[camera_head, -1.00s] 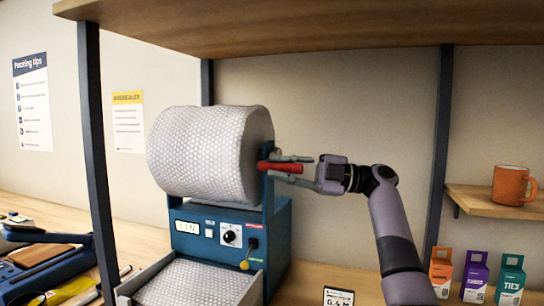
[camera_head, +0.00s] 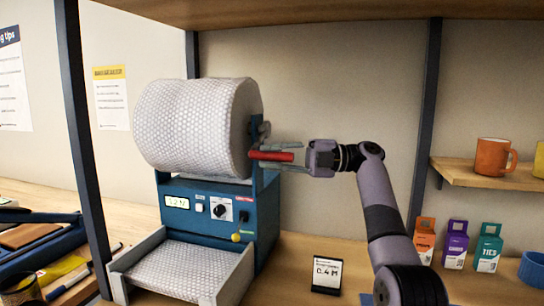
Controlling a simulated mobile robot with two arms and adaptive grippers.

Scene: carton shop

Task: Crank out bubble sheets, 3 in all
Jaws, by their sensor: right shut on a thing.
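The bubble wrap roll (camera_head: 192,124) sits on top of the blue dispenser machine (camera_head: 268,215). A bubble sheet (camera_head: 177,272) lies in the grey tray (camera_head: 239,282) at its front. The red crank handle (camera_head: 271,156) sticks out at the roll's right side. My right gripper (camera_head: 285,157) is shut on the red handle, coming from the right. The machine's front has a small display (camera_head: 177,202), a dial (camera_head: 219,209) and a yellow-green knob (camera_head: 236,237). My left gripper is not in view.
Orange, purple and teal boxes (camera_head: 456,244) stand further right. An orange mug (camera_head: 493,157) is on a side shelf. A dark post (camera_head: 82,150) rises left of the machine.

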